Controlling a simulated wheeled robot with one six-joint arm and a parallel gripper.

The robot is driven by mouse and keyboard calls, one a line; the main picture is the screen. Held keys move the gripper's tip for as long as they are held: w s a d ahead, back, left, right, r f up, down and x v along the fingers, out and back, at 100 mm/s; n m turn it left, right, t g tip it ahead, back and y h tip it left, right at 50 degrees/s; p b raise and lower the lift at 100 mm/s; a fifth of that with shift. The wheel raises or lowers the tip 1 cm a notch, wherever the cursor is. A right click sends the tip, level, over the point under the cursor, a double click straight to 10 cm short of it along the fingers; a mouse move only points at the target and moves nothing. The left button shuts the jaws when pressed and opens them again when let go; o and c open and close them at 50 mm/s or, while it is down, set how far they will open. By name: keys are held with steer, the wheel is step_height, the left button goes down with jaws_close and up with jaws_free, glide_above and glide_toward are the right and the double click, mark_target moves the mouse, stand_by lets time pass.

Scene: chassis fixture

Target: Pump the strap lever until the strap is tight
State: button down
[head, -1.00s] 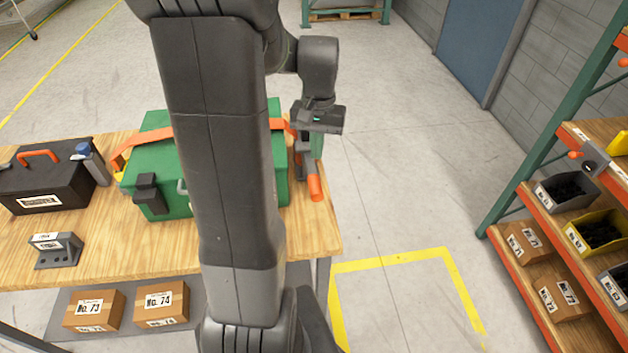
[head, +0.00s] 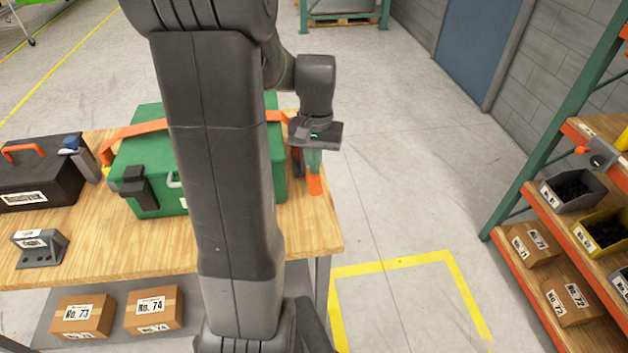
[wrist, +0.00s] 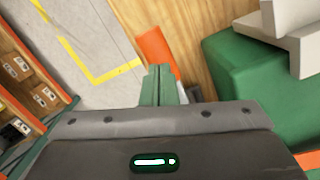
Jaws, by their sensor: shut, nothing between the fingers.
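A green case (head: 145,170) stands on the wooden workbench with an orange strap (head: 137,129) across its top. It also shows in the wrist view (wrist: 245,75), on the right. The lever's orange handle (head: 315,185) is at the case's right side, near the bench's right edge; it also shows in the wrist view (wrist: 153,46). My gripper (head: 314,165) points down over the handle. Its green fingers (wrist: 160,72) are shut with nothing between them and overlap the handle in view. I cannot tell whether they touch it. My arm hides the middle of the case and strap.
On the bench (head: 90,265) stand a black toolbox (head: 40,188) and a grey bracket (head: 40,248). Boxes (head: 155,310) lie on the shelf below. A rack with bins (head: 575,190) is at the right. The floor between is free.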

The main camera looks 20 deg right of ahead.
step_height(320, 180, down, 4)
steer(key=b, duration=0.3)
steer(key=shift+f, duration=0.25)
steer(key=shift+r, duration=0.1)
stand_by(0.3)
